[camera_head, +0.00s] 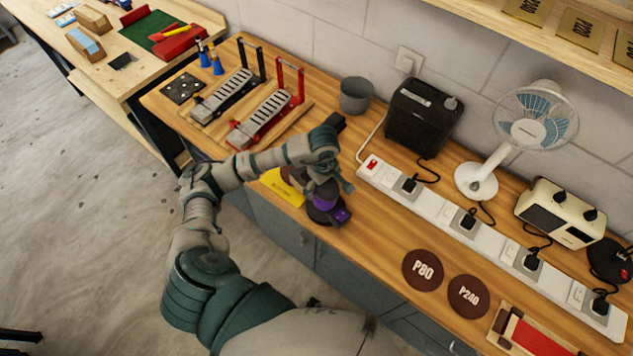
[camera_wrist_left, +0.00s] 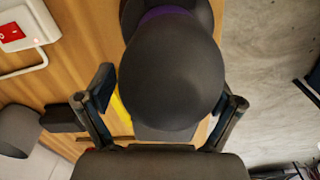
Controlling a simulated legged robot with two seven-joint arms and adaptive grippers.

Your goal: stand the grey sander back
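A dark grey sander with a purple band (camera_head: 325,207) is on the wooden bench, partly hidden by my left gripper. Its rounded dark top (camera_wrist_left: 172,75) fills the middle of the left wrist view, with the purple band behind it. My left gripper (camera_head: 328,180) is over the sander. In the left wrist view the left gripper's fingers (camera_wrist_left: 165,103) are spread on either side of the top, with a narrow gap visible at the left finger. Whether the right-hand finger touches is unclear. My right gripper is not in view.
A yellow plate (camera_head: 284,187) lies beside the sander, partly under my arm. A white power strip (camera_head: 440,207) runs behind, with a black box (camera_head: 424,115) and a fan (camera_head: 535,115) beyond. Brown P80 (camera_head: 423,269) and P240 (camera_head: 468,296) discs lie to the right. Pedals (camera_head: 265,118) stand left.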

